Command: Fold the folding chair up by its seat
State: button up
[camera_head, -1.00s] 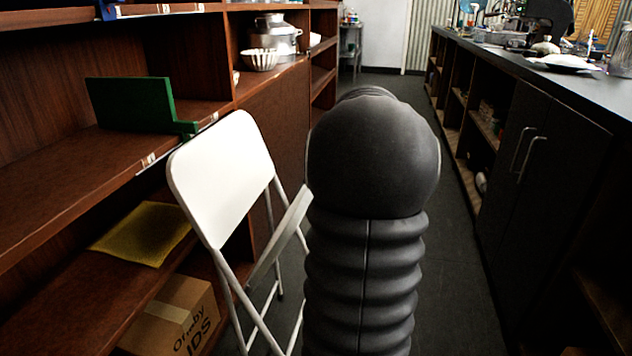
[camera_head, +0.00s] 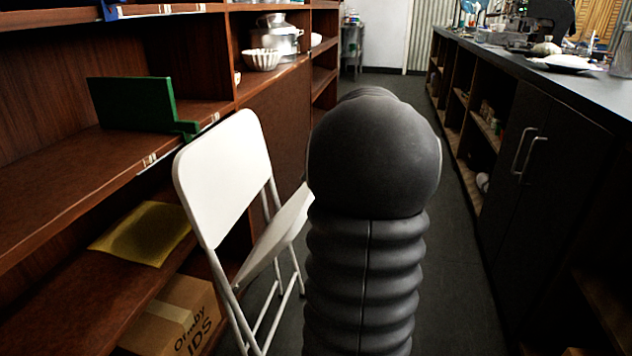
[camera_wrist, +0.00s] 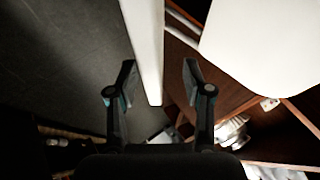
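The white folding chair stands beside the shelves in the head view, left of my arm. Its backrest (camera_head: 226,170) leans upright, and its seat (camera_head: 275,235) slopes up toward my arm, which hides the far end. In the wrist view the seat (camera_wrist: 146,45) appears as a narrow white strip, nearly edge-on, running down between my fingers. The backrest (camera_wrist: 265,45) fills the upper right there. My gripper (camera_wrist: 160,78) is open, with a finger on each side of the strip; I cannot tell whether either finger touches it. The head view does not show my gripper, hidden behind my arm.
Wooden shelves (camera_head: 60,220) stand close on the left, with a green object (camera_head: 133,104), a yellow sheet (camera_head: 145,232) and a cardboard box (camera_head: 175,318). A dark counter (camera_head: 560,85) with cabinets lines the right. The floor (camera_head: 450,270) between is clear.

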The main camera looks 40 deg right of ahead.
jog(key=v, duration=1.2)
dwell(0.4)
